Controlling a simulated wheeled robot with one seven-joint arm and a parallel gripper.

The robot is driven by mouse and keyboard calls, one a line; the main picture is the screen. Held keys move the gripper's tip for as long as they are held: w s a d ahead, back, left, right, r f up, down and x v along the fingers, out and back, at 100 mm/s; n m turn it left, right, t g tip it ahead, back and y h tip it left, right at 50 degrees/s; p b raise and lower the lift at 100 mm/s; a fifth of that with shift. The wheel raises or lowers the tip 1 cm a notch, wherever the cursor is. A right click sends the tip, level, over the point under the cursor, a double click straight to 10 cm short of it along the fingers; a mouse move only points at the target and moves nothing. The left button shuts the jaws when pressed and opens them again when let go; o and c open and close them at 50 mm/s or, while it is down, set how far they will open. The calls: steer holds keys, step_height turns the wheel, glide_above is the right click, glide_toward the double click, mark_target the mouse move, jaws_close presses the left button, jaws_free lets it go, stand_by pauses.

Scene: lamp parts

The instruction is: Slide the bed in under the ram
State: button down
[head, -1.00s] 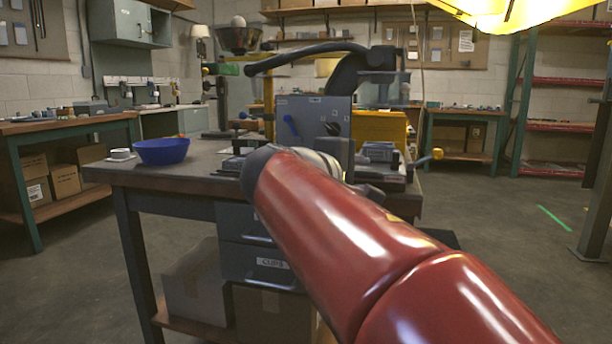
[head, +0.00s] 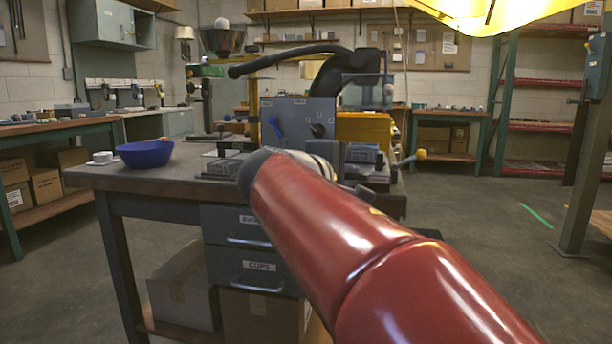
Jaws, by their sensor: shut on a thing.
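The press stands on the dark workbench (head: 130,178), with a grey front panel (head: 292,112) and a long black lever arm (head: 290,56) above. A grey upright part (head: 365,88) stands at its upper right; I cannot tell whether it is the ram. A low dark assembly with a rod and yellow knob (head: 421,154) sits at the right of the bench; I cannot tell whether it is the bed. My red arm reaches across the bench front to a pale wrist in front of the press. My gripper is hidden behind the arm, so its jaws and any held thing do not show.
A blue bowl (head: 145,154) and a small white cup (head: 102,158) sit at the bench's left end. Drawers (head: 258,268) are under the bench. The floor to the right is clear up to a post (head: 582,170).

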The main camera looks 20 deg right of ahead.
steer(key=w+d, duration=0.2)
steer(key=w, duration=0.1)
steer(key=shift+w+d, duration=0.15)
steer(key=shift+w, duration=0.1)
steer(key=c, duration=1.5)
jaws_free()
steer(key=shift+s, duration=0.1)
steer(key=v, duration=0.7)
steer(key=shift+s+a, duration=0.2)
steer(key=shift+a, duration=0.15)
steer(key=shift+r+p, duration=0.1)
steer(key=shift+p, duration=0.2)
